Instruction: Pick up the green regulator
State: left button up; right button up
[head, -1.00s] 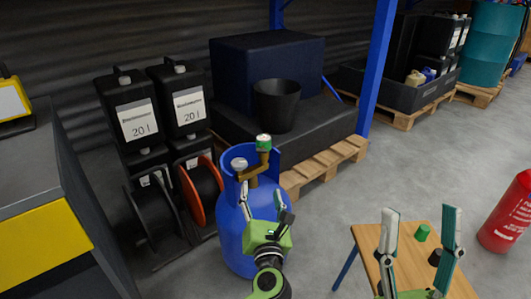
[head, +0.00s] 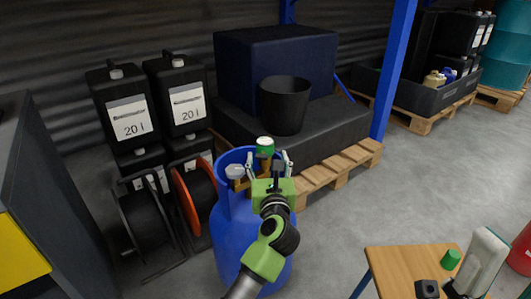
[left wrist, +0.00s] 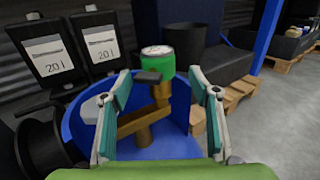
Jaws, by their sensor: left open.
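The green regulator (head: 265,146) sits upright on a brass fitting on top of the blue gas cylinder (head: 228,232). In the left wrist view the regulator (left wrist: 157,62) has a pale round top and a dark stub facing me. My left gripper (head: 268,163) is open and empty at the cylinder's collar. In the left wrist view its fingers (left wrist: 160,82) lie left and right of the regulator and its brass stem (left wrist: 160,95), with gaps visible.
The cylinder's blue collar rises around the brass fitting. Black canisters (head: 126,112) and hose reels (head: 195,200) stand at left. Behind are a pallet (head: 335,175) and a black bucket (head: 285,105). The wooden table (head: 400,262) holds a small green piece (head: 450,259) and a black one (head: 427,289).

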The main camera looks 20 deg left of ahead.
aim_at(265, 149)
pick_arm(q)
jog(key=b+x, duration=0.2)
jog(key=x, duration=0.3)
jog(key=shift+w+a+f+b, duration=0.1)
jog(key=shift+w+a+b, duration=0.15)
jog(key=shift+b, duration=0.05)
jog(key=shift+w+a, duration=0.1)
jog(key=shift+w, duration=0.2)
jog(key=shift+r, duration=0.2)
grip_shut()
